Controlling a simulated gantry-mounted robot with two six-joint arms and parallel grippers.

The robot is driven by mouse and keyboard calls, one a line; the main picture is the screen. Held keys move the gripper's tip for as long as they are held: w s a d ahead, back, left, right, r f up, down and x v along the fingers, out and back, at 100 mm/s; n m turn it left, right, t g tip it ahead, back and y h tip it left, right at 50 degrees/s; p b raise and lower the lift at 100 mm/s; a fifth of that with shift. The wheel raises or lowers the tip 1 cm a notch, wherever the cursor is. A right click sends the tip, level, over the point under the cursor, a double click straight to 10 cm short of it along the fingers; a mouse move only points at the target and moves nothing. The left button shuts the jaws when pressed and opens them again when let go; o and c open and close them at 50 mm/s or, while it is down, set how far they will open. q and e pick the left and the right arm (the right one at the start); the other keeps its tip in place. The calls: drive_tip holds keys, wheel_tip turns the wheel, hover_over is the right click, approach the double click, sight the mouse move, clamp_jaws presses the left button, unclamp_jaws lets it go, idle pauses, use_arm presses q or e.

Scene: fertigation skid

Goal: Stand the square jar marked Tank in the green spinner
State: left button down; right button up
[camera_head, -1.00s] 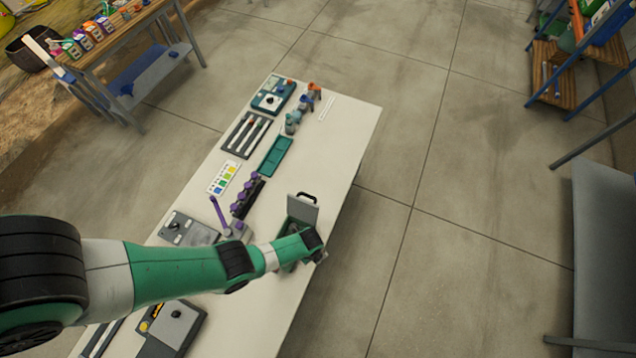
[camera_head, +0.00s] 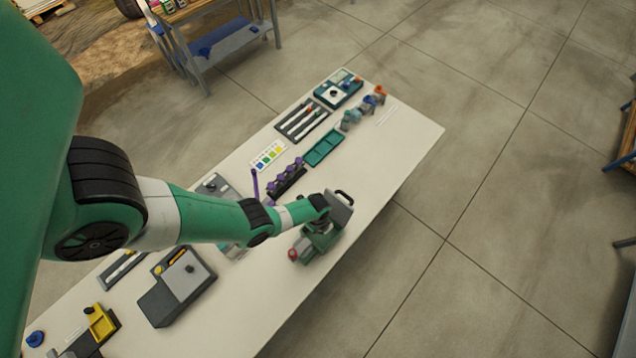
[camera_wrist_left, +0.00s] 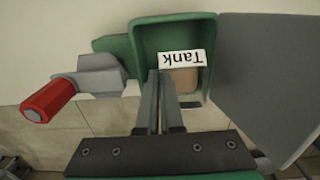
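The green spinner (camera_head: 322,246) stands on the white table in the head view, its grey lid (camera_head: 340,211) raised. In the left wrist view its green open body (camera_wrist_left: 139,33) shows from above, with a red crank knob (camera_wrist_left: 48,102) to the left. The jar marked Tank (camera_wrist_left: 183,59) shows inside the green body, its label upside down in this view; its lower part is hidden. My left gripper (camera_wrist_left: 161,74) reaches into the opening, fingers close together beside the jar's label. I cannot tell whether they touch it. My right gripper is not in view.
A purple rack (camera_head: 287,181), a teal tray (camera_head: 324,147) and a dark tray of pens (camera_head: 302,121) stand farther along the table. A grey device (camera_head: 178,285) stands nearer. The table's right edge is close to the spinner, with bare table below it.

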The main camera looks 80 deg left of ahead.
use_arm(q)
wheel_tip(320, 180, down, 10)
drive_tip(key=b, duration=0.8)
drive_tip(key=shift+r+b, duration=0.25)
drive_tip(key=shift+b, duration=0.05)
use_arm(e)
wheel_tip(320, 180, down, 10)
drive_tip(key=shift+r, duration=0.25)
use_arm(q)
drive_tip(key=c, duration=1)
unclamp_jaws()
drive_tip(key=shift+r, duration=0.15)
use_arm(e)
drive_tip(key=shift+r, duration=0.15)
use_arm(q)
wheel_tip(320, 180, up, 9)
drive_tip(key=p, duration=0.9)
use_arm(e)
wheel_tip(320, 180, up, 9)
